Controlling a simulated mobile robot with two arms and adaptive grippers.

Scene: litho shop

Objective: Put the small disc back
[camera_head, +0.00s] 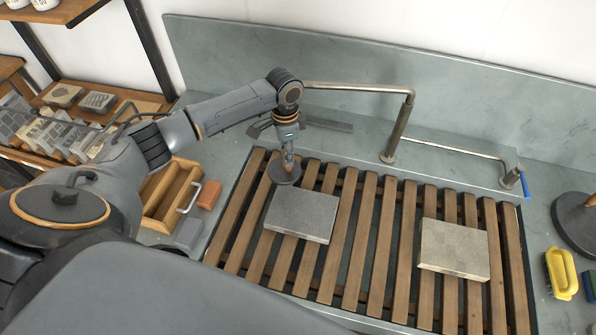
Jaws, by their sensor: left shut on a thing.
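The small disc (283,174) is dark grey and round with an upright handle. It is over the slatted rack (370,215), just behind the upper left corner of a dark grey stone slab (301,213). My left gripper (288,155) points down and is shut on the handle of the small disc. I cannot tell whether the disc touches the slats or hangs a little above them. My right gripper is not in view.
A pale slab (454,248) lies on the rack's right part. A larger dark disc (577,222), a yellow-handled brush (561,272) and a tap pipe (399,130) stand around. A wooden tray (164,199) and orange block (208,194) lie left.

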